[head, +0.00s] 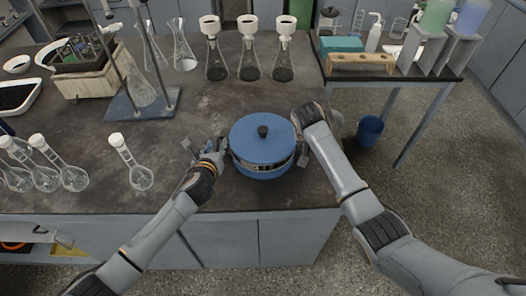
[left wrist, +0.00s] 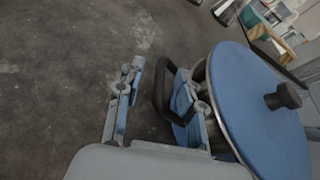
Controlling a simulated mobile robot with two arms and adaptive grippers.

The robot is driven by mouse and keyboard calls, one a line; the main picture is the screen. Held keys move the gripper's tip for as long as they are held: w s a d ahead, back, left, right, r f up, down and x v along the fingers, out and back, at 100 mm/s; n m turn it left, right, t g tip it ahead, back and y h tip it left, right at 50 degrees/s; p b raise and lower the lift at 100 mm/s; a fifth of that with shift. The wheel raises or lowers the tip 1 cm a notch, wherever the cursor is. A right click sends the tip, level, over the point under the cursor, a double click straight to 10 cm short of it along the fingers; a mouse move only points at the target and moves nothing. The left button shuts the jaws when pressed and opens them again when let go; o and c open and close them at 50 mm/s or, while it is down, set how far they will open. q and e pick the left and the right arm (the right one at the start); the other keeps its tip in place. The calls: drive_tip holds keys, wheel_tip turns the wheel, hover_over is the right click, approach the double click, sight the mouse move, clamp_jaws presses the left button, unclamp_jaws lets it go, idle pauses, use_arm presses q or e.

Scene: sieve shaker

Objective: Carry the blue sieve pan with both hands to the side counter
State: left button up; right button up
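The blue sieve pan (head: 262,140), with a blue lid, a black knob and a metal band, stands on the dark main bench near its front right edge. My left gripper (head: 206,149) is at the pan's left side. In the left wrist view its fingers (left wrist: 153,100) are spread, with the pan's black loop handle (left wrist: 166,95) between them, nearer the right finger. My right gripper (head: 303,157) is at the pan's right side; its wrist hides most of it and the handle there. The side counter (head: 350,77) stands at the upper right, across a gap.
Flasks with white tops (head: 250,66) stand behind the pan. Stoppered flasks (head: 130,165) stand to the left. The side counter holds a teal box (head: 340,44), a wooden rack (head: 360,62) and a bottle stand (head: 425,48). A blue bucket (head: 369,130) is on the floor.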

use_arm(q)
drive_tip(key=c, duration=0.5)
use_arm(e)
clamp_jaws()
use_arm(q)
clamp_jaws()
drive_tip(key=shift+r, duration=0.1)
